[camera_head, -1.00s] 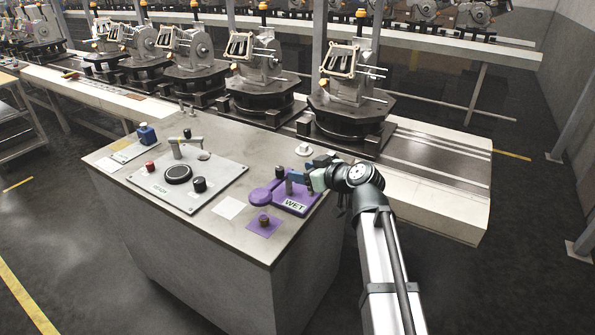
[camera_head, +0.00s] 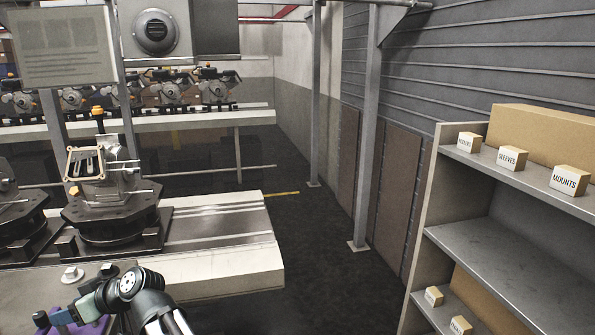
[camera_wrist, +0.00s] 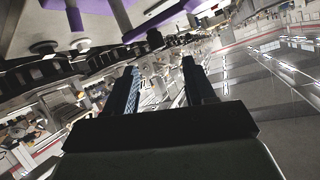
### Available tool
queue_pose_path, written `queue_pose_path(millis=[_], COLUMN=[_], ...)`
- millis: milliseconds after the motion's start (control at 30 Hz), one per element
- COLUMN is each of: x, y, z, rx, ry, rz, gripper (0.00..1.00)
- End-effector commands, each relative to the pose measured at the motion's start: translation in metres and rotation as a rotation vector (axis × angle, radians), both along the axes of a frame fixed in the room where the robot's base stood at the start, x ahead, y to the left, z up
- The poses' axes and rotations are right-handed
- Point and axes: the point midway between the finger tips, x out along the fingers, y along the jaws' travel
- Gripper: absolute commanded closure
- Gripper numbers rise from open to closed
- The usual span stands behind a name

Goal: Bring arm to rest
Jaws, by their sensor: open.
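My gripper (camera_head: 62,317) is at the bottom left of the head view, just above the purple plate (camera_head: 98,327) on the workbench, and partly cut off by the frame edge. In the wrist view my gripper (camera_wrist: 160,68) shows two dark fingers standing apart with nothing between them. Purple parts (camera_wrist: 72,18) show at the top left of that view, beyond the fingers. I cannot tell from the head view how high the fingers are over the plate.
A conveyor (camera_head: 225,268) with a machined fixture (camera_head: 105,175) stands behind the bench. A shelf unit (camera_head: 480,230) with boxes labelled SLEEVES (camera_head: 512,158) and MOUNTS (camera_head: 570,180) is at the right. Open dark floor (camera_head: 320,265) lies between conveyor and shelf.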

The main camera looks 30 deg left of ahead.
Motion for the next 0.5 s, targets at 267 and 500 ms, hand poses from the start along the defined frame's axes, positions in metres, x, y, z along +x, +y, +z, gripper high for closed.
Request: queue_pose_path(millis=[267,500], x=[0.010,0.024], y=[-0.035,-0.089], z=[-0.039,-0.118], rx=[-0.272,-0.508], ry=[0.068,0.042], rz=[-0.142,-0.291], gripper=[0.46,0.46])
